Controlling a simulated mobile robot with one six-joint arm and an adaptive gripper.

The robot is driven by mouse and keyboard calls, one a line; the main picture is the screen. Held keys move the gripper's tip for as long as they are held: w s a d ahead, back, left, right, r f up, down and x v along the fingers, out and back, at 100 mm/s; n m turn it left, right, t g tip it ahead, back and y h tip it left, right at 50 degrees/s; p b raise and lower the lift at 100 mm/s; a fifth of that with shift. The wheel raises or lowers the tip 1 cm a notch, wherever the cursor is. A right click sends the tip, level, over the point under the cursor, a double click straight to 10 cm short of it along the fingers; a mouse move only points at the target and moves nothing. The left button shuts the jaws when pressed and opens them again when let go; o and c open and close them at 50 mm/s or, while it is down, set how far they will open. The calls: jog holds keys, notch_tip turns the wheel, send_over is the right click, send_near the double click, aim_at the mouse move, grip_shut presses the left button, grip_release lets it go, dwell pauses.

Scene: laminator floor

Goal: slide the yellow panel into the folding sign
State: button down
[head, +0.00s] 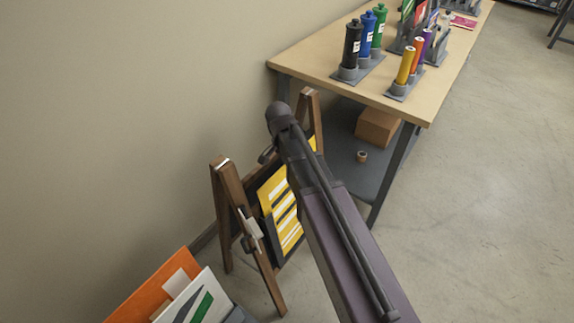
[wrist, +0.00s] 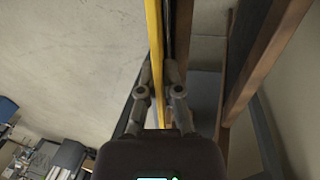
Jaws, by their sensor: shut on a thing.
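The folding sign (head: 229,190) is a brown wooden A-frame standing on the floor by the wall, with a dark board between its legs. The yellow panel (head: 284,217) has white stripes and lies along the sign's dark face, partly hidden by my arm. How deep it sits in the sign cannot be told. In the wrist view, the yellow panel (wrist: 154,40) shows edge-on, close beside a dark board, with brown legs of the sign (wrist: 265,60) to the right. My gripper (wrist: 160,75) is shut on the yellow panel's edge. In the head view, my arm hides the gripper.
A workbench (head: 310,57) beyond the sign holds dark, blue and green bottles (head: 366,38) and coloured tubes (head: 405,65). A cardboard box (head: 377,128) sits on its lower shelf. Orange and white panels (head: 160,285) stand at the lower left. Floor at right is clear.

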jog(key=shift+d+f+b, duration=0.1)
jog(key=shift+f+b, duration=0.4)
jog(key=shift+f, duration=0.2)
jog(key=c, duration=0.7)
grip_release()
jog(key=shift+r, duration=0.1)
